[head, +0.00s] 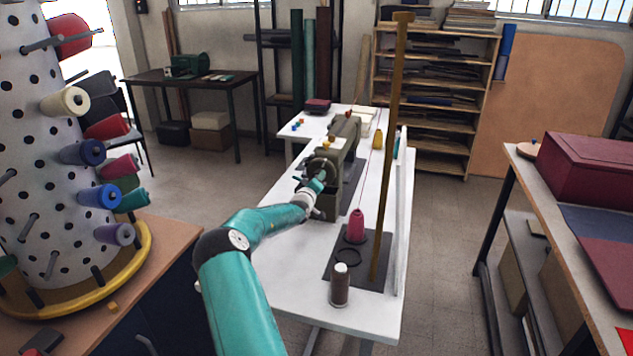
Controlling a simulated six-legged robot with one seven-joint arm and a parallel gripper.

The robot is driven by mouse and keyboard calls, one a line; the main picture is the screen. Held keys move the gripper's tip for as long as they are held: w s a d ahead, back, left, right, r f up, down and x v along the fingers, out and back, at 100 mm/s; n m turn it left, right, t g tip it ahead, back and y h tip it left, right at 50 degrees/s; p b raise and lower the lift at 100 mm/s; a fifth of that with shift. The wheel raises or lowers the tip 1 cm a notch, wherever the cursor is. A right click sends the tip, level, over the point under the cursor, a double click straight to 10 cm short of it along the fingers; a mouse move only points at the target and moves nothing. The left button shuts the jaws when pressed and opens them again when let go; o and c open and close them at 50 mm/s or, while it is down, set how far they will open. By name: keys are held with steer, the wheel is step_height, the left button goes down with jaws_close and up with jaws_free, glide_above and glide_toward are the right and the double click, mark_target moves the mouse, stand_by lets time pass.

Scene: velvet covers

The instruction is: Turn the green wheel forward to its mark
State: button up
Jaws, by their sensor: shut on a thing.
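The olive-green sewing machine (347,132) stands on the long white table. Its green wheel (322,164) is at the near end of the machine, partly hidden by my wrist and fingers. My gripper (322,182) is at the wheel's lower part and is shut on it. The fingertips are small, and their exact hold on the rim cannot be made out. I cannot make out the mark on the wheel from here.
A crimson thread cone (356,226), a brown spool (340,286) and a tall brass post (388,150) stand right of my arm. A pegboard drum with thread spools (98,196) is close on the left. A side table with a maroon box (590,168) is right. The floor between the tables is open.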

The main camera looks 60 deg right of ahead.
steer(key=n, duration=1)
steer(key=shift+s+n, duration=0.1)
steer(key=shift+n, duration=0.2)
stand_by(0.4)
steer(key=o, duration=1)
steer(key=shift+c, duration=0.2)
steer(key=s+a, duration=0.2)
steer(key=a, duration=1.1)
steer(key=shift+a, duration=0.3)
